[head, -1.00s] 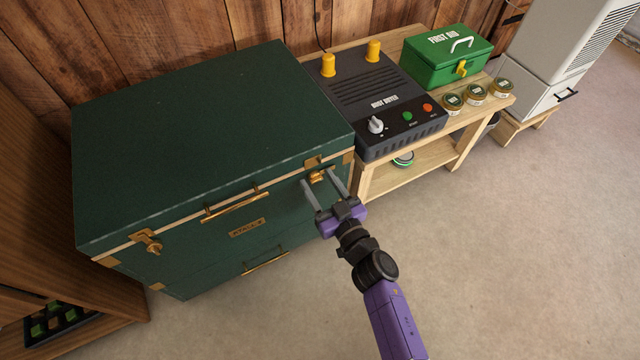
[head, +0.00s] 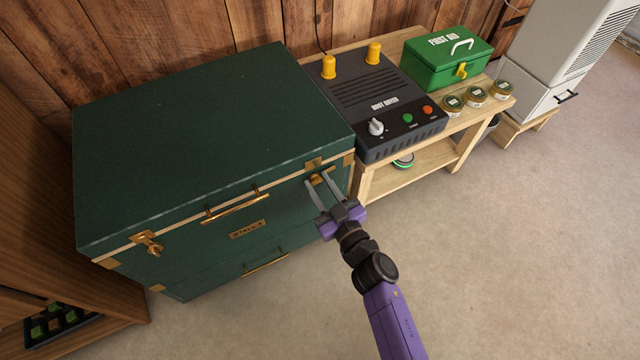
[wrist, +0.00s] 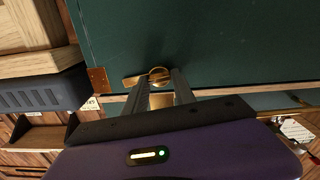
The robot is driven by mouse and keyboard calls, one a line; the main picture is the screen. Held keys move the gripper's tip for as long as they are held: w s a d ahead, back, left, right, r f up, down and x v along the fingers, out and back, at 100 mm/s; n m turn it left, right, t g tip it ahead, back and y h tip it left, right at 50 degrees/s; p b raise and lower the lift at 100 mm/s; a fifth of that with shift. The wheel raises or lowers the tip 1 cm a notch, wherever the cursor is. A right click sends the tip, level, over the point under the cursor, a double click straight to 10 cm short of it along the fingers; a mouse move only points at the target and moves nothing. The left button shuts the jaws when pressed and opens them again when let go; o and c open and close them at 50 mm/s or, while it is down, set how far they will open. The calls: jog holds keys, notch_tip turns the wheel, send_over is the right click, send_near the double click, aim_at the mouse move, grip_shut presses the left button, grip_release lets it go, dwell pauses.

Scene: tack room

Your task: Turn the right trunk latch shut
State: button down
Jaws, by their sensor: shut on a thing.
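The dark green trunk (head: 200,130) has a closed lid and brass fittings. Its right latch (head: 314,163) is brass and sits at the front right, near the corner. My gripper (head: 317,179) is in front of the trunk with its two fingers closed on the right latch's knob. In the wrist view the round brass knob (wrist: 158,74) lies between the fingertips, with a brass arm extending to the left. The fingers partly cover the latch. The left latch (head: 148,242) is brass, at the front left of the trunk.
A wooden bench (head: 440,150) stands right of the trunk, holding a black boot dryer (head: 372,95), a green first aid box (head: 448,58) and 3 small tins (head: 475,94). A wooden shelf unit (head: 30,200) is at the left. The floor in front is clear.

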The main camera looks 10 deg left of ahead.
jog(key=n, duration=0.8)
jog(key=shift+s+f+b, duration=0.1)
jog(key=shift+b, duration=0.3)
jog(key=shift+a+f+n+b, duration=0.1)
jog(key=shift+n+b, duration=0.35)
jog(key=shift+n, duration=1.5)
jog(key=shift+a+f+n+b, duration=0.1)
jog(key=shift+n+b, duration=0.35)
jog(key=shift+n, duration=1.8)
jog(key=c, duration=1)
grip_release()
jog(key=shift+c, duration=0.2)
jog(key=shift+r, duration=0.1)
jog(key=shift+s+d, duration=0.1)
jog(key=shift+d, duration=0.05)
